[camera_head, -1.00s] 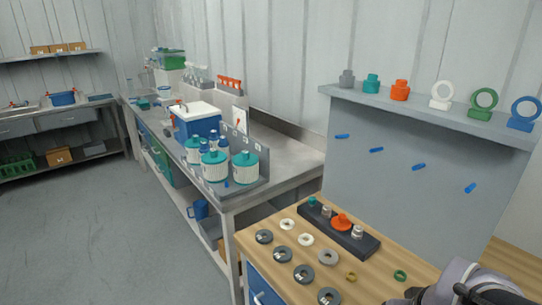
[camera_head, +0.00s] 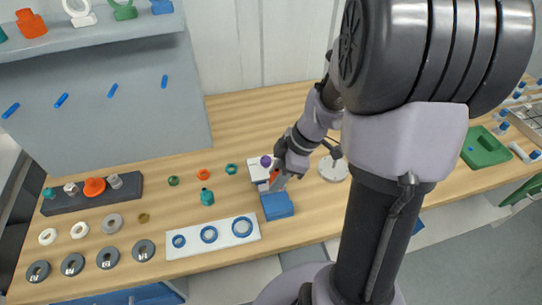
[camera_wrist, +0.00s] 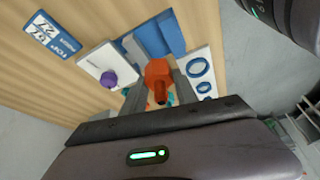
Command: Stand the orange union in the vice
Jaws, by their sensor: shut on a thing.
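The orange union (camera_wrist: 158,76) is held between the two grey fingers of my gripper (camera_wrist: 158,88) in the wrist view. A bit of orange (camera_head: 273,178) shows at my gripper (camera_head: 277,180) in the head view, mostly hidden by the fingers. A blue block (camera_head: 277,206), apparently the vice, stands on the bench just in front of the gripper. In the wrist view its blue parts (camera_wrist: 170,34) lie just beyond the union. I cannot tell whether the union touches it.
A white block with a purple knob (camera_head: 257,170) stands close beside the gripper. A white plate with blue rings (camera_head: 212,237) lies left of the vice. A teal fitting (camera_head: 207,197), a dark rack (camera_head: 117,187) and a round white disc (camera_head: 333,168) are also on the bench.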

